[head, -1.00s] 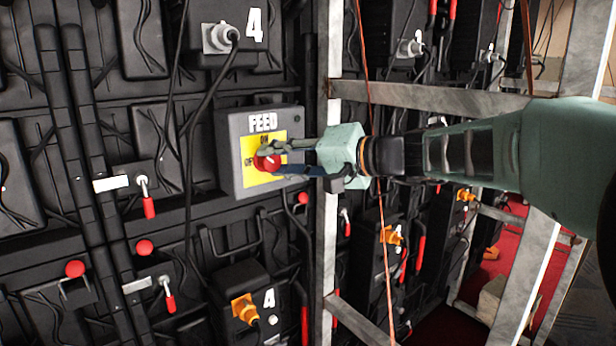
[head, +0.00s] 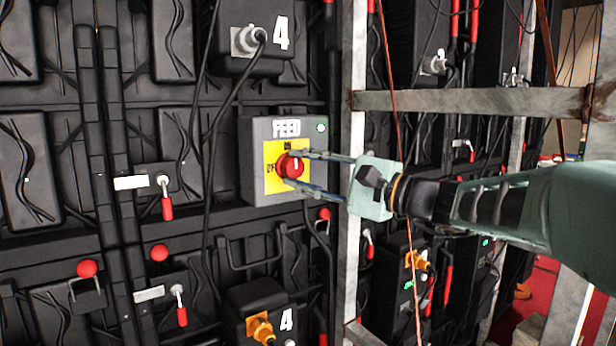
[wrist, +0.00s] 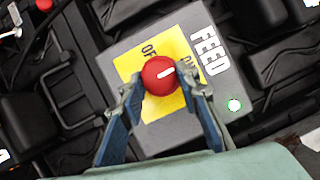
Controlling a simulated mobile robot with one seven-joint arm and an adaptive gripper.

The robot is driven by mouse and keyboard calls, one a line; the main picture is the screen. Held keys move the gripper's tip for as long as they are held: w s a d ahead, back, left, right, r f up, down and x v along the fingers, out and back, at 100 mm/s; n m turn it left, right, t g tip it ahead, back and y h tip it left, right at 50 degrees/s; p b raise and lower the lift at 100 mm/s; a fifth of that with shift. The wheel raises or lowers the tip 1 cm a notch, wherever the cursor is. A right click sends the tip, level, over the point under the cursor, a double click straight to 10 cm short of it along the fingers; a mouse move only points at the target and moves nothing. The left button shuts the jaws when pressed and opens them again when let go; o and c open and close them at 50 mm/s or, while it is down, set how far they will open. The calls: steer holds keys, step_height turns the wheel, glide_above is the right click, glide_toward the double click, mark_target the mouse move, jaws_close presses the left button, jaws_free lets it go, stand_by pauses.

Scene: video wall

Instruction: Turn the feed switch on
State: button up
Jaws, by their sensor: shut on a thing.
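The feed switch (head: 257,160) is a grey box marked FEED, with a yellow plate (wrist: 125,68) reading ON and OFF. Its red round knob (head: 291,166) has a white pointer line, which points toward ON in both views. In the wrist view my gripper (wrist: 160,88) is shut on the knob, which shows between the two fingertips.
A grey metal upright (head: 354,150) and a crossbar (head: 470,101) stand close to my arm. Loose black cables (head: 207,110) hang left of the box. Red-handled levers (head: 167,205) and orange plugs (head: 261,331) sit on the surrounding panels.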

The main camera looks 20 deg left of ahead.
steer(key=shift+m, duration=0.4)
steer(key=o, duration=1.2)
steer(key=shift+c, duration=0.2)
steer(key=v, duration=0.7)
steer(key=shift+d, duration=0.25)
steer(key=shift+s+f, duration=0.1)
